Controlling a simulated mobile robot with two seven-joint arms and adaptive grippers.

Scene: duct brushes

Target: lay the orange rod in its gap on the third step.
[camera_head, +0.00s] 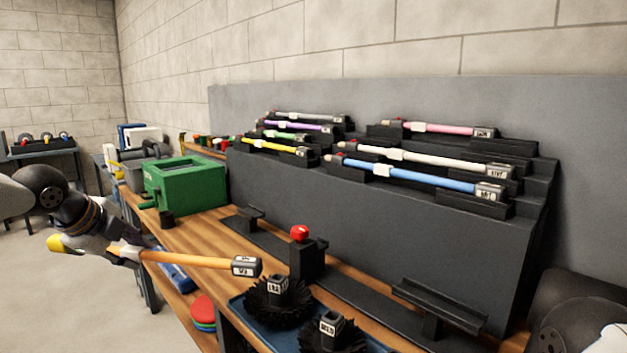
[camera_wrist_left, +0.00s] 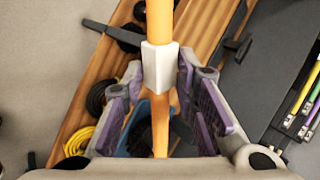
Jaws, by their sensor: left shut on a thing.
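The stepped dark rack (camera_head: 380,225) stands at the back of the bench, well to the right of the rod. Its right column has an empty holder (camera_head: 512,147) on the third step, between the pink rod (camera_head: 450,130) and the white rod (camera_head: 425,158).
The blue rod (camera_head: 420,178) lies on the front right step. Grey, purple, green and yellow (camera_head: 275,147) rods fill the left column. A post with a red knob (camera_head: 299,233), black brushes (camera_head: 278,303), a low black stand (camera_head: 440,303) and a green box (camera_head: 187,185) stand on the bench.

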